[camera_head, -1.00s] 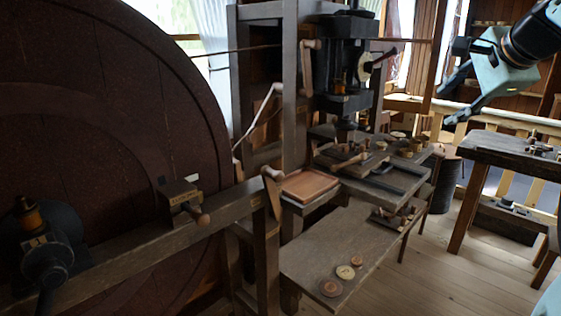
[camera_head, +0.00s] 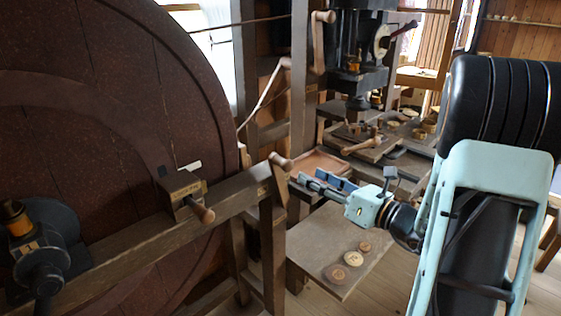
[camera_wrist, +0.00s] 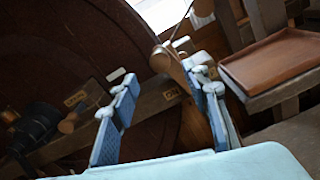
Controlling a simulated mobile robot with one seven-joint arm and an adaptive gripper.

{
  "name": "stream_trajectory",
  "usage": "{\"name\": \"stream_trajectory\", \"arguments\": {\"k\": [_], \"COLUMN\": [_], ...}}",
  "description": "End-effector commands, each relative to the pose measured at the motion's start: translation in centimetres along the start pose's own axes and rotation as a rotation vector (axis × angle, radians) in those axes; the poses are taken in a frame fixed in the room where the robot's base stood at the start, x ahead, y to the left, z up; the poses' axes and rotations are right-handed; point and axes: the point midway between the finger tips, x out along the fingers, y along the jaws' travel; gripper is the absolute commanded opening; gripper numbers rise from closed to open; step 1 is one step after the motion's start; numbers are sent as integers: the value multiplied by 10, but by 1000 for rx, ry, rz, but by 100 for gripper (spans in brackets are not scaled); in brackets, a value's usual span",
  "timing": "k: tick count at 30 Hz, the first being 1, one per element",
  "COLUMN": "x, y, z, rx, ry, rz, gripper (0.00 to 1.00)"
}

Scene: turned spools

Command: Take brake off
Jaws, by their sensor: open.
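A wooden lever (camera_head: 279,183) with a rounded knob stands at the right end of the beam beside the big dark wheel (camera_head: 110,110). Its knob end (camera_wrist: 160,60) also shows in the wrist view, beyond my fingers, with the right finger covering part of the lever. A block with a small plate and a wooden knob (camera_head: 204,214) sits on the beam near the wheel's rim. Which of these is the brake handle is not clear. My gripper (camera_head: 304,181) is open and empty, just right of the lever. It also shows in the wrist view (camera_wrist: 168,82). Contact cannot be told.
The beam (camera_head: 140,238) runs along the wheel's front. A brown tray (camera_head: 320,163) lies behind my gripper. A low table (camera_head: 325,235) with several round discs is below my arm. A dark press (camera_head: 350,60) and a bench with small parts stand at the back.

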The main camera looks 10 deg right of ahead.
Motion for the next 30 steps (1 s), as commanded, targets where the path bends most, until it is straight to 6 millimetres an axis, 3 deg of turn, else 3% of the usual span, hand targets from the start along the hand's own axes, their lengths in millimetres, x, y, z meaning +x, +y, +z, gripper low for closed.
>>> {"name": "stream_trajectory", "arguments": {"k": [15, 21, 29, 30], "x": [89, 101, 102, 102], "y": [2, 1, 1, 1], "z": [-1, -1, -1, -1], "rx": [-3, -3, -3, -3], "ry": [5, 4, 4, 4], "rz": [6, 4, 4, 4], "gripper": [43, 43, 43, 38]}}
